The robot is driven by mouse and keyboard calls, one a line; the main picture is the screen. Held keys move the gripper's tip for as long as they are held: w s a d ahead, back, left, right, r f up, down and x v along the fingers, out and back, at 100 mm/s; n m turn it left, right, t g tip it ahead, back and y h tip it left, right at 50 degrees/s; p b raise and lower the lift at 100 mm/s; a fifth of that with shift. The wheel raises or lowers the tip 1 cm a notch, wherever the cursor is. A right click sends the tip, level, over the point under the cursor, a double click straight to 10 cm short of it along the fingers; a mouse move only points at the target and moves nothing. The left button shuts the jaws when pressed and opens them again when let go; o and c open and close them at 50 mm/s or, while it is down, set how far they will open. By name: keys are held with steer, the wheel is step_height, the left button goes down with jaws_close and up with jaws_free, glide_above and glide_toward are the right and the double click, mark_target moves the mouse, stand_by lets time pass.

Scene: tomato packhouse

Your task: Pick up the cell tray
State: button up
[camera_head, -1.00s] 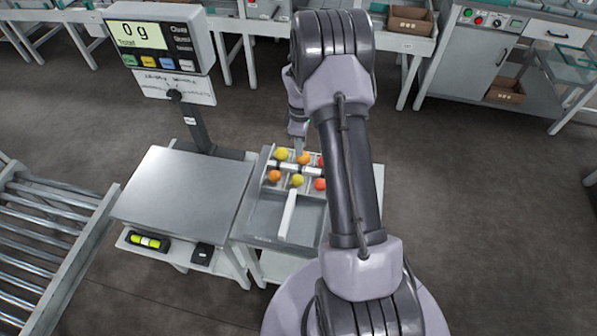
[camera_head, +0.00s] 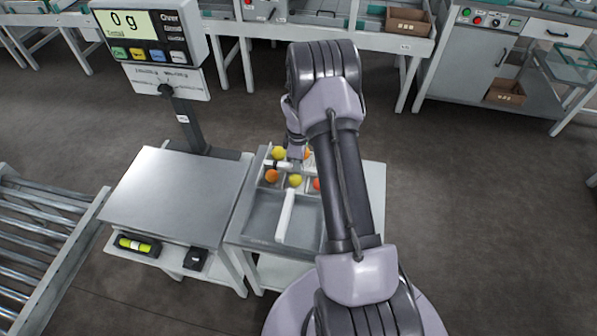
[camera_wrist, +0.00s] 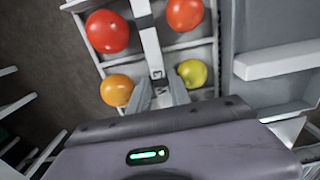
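The cell tray (camera_head: 262,171) is a pale tray with low dividers, holding several yellow, orange and red tomatoes. It sits on the back part of a grey stand beside the scale. A light bar with dark bands crosses its middle. My gripper (camera_head: 295,157) points down over the tray. In the wrist view, the two fingertips of my gripper (camera_wrist: 160,92) stand apart on either side of the tray's middle bar (camera_wrist: 151,45). Whether they touch it I cannot tell. Red, orange and yellow tomatoes lie in cells around the fingers. My arm hides the tray's right side in the head view.
A bench scale (camera_head: 180,195) reading 0 g stands directly left. A grey bin with a white divider (camera_head: 285,216) lies in front of the cell tray. A roller conveyor (camera_head: 40,235) is at far left. Benches line the back; floor at right is clear.

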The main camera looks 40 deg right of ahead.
steer(key=shift+f, duration=0.25)
jaws_close()
steer(key=shift+r, duration=0.1)
